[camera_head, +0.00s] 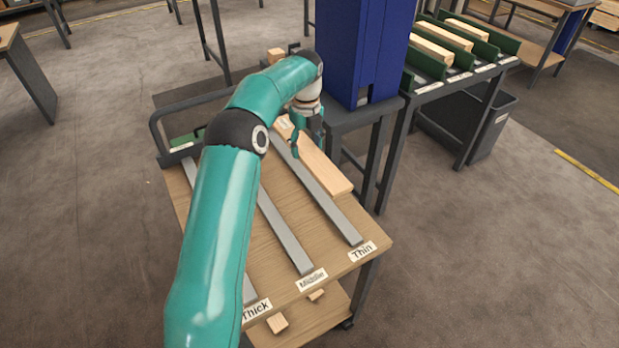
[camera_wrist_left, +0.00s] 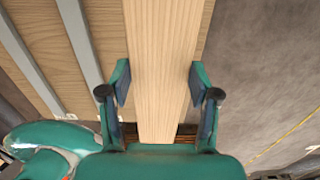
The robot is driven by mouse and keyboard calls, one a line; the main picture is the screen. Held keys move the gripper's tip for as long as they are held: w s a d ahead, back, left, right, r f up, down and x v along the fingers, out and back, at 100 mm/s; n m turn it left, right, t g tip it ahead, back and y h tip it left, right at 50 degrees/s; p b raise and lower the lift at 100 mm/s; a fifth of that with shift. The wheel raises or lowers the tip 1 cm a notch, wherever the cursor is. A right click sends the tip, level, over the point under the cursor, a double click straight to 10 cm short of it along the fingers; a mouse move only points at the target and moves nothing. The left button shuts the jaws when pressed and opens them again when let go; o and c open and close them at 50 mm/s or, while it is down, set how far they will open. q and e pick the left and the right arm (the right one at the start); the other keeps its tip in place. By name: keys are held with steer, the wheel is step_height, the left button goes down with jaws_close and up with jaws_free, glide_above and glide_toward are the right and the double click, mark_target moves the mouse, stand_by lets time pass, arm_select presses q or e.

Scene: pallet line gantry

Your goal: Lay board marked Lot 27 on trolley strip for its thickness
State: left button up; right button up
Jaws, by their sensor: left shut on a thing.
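My left gripper (camera_head: 306,143) is shut on a pale wooden board (camera_head: 326,174) above the right side of the trolley (camera_head: 287,207). In the left wrist view, the board (camera_wrist_left: 160,50) runs lengthwise between the fingers of the gripper (camera_wrist_left: 160,82). The board lies along the right side of the strip labelled Thin (camera_head: 338,220); I cannot tell whether it touches the trolley top. The Middle strip (camera_head: 286,240) is bare where it shows. The Thick strip (camera_head: 250,290) is mostly behind my left arm. I cannot read a lot mark on the board. My right gripper is out of view.
A blue machine column (camera_head: 353,50) stands just behind the trolley. Green racks (camera_head: 428,62) with several boards stand at the back right, with a dark bin (camera_head: 487,125) below. Small wood pieces (camera_head: 278,323) lie on the trolley's lower shelf. The floor to the right is clear.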

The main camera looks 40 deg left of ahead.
mark_target(307, 179)
arm_select(q)
step_height(307, 179, down, 10)
steer(key=shift+f, duration=0.1)
stand_by(0.4)
steer(key=shift+f, duration=0.1)
steer(key=o, duration=1.3)
steer(key=shift+c, duration=0.2)
step_height(307, 179, up, 12)
steer(key=shift+r, duration=0.1)
